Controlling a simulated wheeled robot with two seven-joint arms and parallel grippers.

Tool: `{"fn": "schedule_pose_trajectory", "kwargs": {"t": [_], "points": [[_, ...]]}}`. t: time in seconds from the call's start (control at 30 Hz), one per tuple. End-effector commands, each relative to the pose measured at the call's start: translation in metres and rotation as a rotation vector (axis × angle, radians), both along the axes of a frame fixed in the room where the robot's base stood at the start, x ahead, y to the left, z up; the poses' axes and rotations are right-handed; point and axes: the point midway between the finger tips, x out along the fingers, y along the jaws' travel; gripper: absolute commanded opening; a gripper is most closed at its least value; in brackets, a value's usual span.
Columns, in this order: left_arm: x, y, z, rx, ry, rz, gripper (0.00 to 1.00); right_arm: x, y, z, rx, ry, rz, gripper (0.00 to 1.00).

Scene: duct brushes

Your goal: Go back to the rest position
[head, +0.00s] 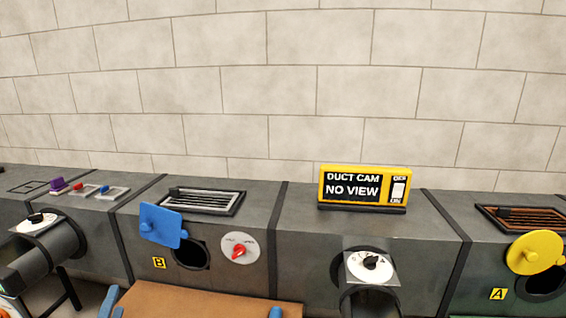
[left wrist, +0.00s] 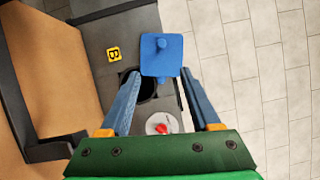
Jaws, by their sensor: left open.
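My left gripper (left wrist: 161,73) shows in the left wrist view as two blue fingers on a green body. It is open, with a wide gap and nothing between the fingertips. Beyond them are the blue cover plate (left wrist: 163,54) and the dark round opening marked B. In the head view the left gripper is hard to make out; small blue pieces (head: 110,300) show at the lower edge, and I cannot tell which are fingers. My right gripper is not in view.
The blue cover (head: 162,225) stands out beside opening B (head: 190,254), with a red dial (head: 239,249) to its right. A brown bench top (head: 200,300) lies below. A yellow "NO VIEW" sign (head: 365,187) stands on the duct. A yellow cover (head: 536,252) is at right.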

Motion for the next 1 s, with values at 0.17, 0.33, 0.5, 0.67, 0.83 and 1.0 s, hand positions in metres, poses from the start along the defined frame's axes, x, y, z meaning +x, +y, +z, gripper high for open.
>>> {"fn": "schedule_pose_trajectory", "kwargs": {"t": [0.17,0.33,0.5,0.67,0.83,1.0], "points": [[-0.015,-0.002,-0.029,-0.239,0.058,0.073,0.63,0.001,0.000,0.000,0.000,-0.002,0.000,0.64],[-0.038,-0.012,-0.068,-0.512,0.147,0.168,0.63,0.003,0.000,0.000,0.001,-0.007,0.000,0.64],[-0.073,-0.037,-0.114,-0.819,0.282,0.290,0.63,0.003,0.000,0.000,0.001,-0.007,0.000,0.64],[-0.113,-0.072,-0.150,-1.075,0.434,0.413,0.63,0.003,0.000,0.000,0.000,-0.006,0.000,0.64],[-0.162,-0.117,-0.177,-1.303,0.624,0.554,0.63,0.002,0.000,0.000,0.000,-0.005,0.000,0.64],[-0.216,-0.163,-0.188,-1.476,0.833,0.698,0.63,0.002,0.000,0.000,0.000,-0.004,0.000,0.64]]}}
